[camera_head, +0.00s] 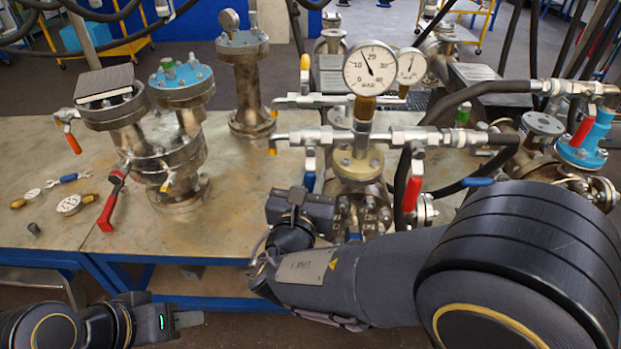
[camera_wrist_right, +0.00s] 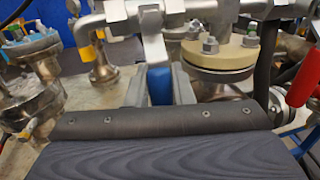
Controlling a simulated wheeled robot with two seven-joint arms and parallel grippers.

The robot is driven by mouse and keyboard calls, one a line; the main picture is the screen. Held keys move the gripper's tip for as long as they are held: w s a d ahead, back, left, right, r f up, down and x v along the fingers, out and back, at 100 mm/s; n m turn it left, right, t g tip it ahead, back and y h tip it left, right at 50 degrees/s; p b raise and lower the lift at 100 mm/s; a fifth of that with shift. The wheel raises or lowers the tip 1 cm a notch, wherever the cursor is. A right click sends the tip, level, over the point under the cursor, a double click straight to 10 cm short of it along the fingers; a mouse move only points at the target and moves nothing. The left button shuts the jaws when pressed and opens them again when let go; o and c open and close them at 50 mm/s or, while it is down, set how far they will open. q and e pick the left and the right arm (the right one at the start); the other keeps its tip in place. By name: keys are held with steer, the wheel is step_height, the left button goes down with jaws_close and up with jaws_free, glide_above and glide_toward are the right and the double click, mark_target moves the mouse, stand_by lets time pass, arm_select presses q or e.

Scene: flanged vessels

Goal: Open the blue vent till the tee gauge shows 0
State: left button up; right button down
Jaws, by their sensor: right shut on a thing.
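The tee gauge (camera_head: 370,68) is a white dial on top of the tee in the head view. Its needle points just left of straight up, a little under the 20 mark. The blue vent handle (camera_head: 309,181) hangs down from the valve at the tee's left arm. My right gripper (camera_head: 300,192) is at this handle, with my right arm hiding part of the vessel. In the right wrist view the blue handle (camera_wrist_right: 160,86) sits between the two fingers, which are shut on it. My left gripper (camera_head: 188,319) is low at the left, in front of the table and away from the vessels; its finger gap is unclear.
A red handle (camera_head: 412,188) hangs at the tee's right arm. A second gauge (camera_head: 410,66) stands behind. Flanged vessels (camera_head: 180,140) stand left. Black hoses run at the right.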

steer(key=shift+a+f+m+b, duration=0.15)
steer(key=shift+a+m+b, duration=0.35)
steer(key=shift+m+b, duration=0.55)
steer(key=a+r+m+g+y+b, duration=0.1)
steer(key=a+r+m+y+b, duration=0.2)
steer(key=m+b, duration=1)
steer(key=shift+a+r+m+g+b, duration=0.4)
steer(key=shift+a+r+b, duration=0.4)
steer(key=shift+r, duration=0.55)
steer(key=c, duration=1.3)
jaws_free()
steer(key=shift+s, duration=0.1)
